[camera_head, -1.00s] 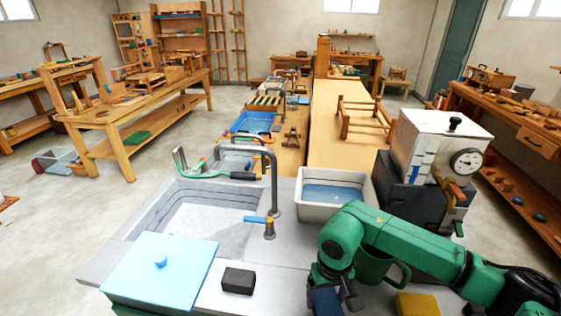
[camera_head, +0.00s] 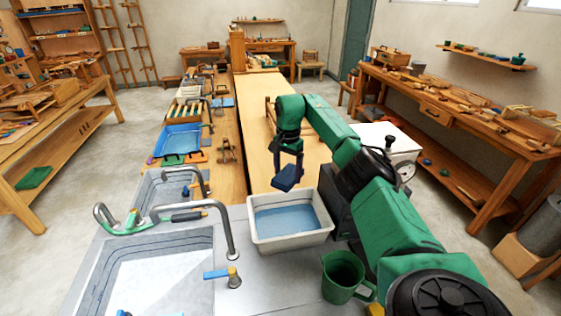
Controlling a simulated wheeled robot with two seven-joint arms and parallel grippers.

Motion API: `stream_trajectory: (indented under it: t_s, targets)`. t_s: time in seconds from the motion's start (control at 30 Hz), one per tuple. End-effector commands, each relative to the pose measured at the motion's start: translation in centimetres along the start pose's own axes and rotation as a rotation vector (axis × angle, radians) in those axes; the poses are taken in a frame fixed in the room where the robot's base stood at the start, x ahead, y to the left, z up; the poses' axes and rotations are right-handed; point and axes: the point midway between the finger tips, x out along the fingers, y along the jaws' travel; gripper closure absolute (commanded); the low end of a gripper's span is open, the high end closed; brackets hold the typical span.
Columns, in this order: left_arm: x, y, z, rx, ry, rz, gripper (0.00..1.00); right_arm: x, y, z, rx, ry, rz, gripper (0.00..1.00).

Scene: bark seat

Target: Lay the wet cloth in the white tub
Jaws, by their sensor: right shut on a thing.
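The white tub (camera_head: 292,243) stands on the grey counter right of the sink, with a flat blue surface inside that looks like water. My right gripper (camera_head: 289,166) is shut on a dark blue folded piece, which looks like the wet cloth (camera_head: 286,179). It holds the cloth in the air, just above the tub's far rim in the picture; how high above it is I cannot tell. The cloth hangs tilted, its lower left end nearest the rim. My left gripper is not in view.
A green mug (camera_head: 343,278) stands right of the tub, below my right arm. The sink (camera_head: 150,265) with its curved tap (camera_head: 228,235) is to the left. A white box with a gauge (camera_head: 388,140) is partly hidden by my arm.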

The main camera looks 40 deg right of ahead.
Motion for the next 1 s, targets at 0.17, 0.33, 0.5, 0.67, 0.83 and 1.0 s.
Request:
stream_trajectory:
  t_s: [0.17,0.33,0.5,0.67,0.83,1.0]
  targets:
    - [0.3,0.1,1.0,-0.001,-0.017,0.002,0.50,2.3,0.1,0.1,-0.002,-0.001,0.004,0.74]
    - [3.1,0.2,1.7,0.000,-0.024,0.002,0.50,5.6,0.0,0.1,-0.004,0.001,0.002,0.74]
    - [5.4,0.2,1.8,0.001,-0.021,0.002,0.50,8.1,0.0,0.1,-0.004,0.000,0.001,0.74]
    - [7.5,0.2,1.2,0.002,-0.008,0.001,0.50,10.5,0.1,0.1,-0.004,0.000,0.001,0.74]
    - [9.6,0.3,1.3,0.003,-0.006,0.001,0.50,13.0,0.1,0.2,-0.004,0.000,0.002,0.74]
    - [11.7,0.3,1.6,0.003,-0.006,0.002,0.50,15.5,0.1,0.2,-0.004,0.000,0.001,0.74]
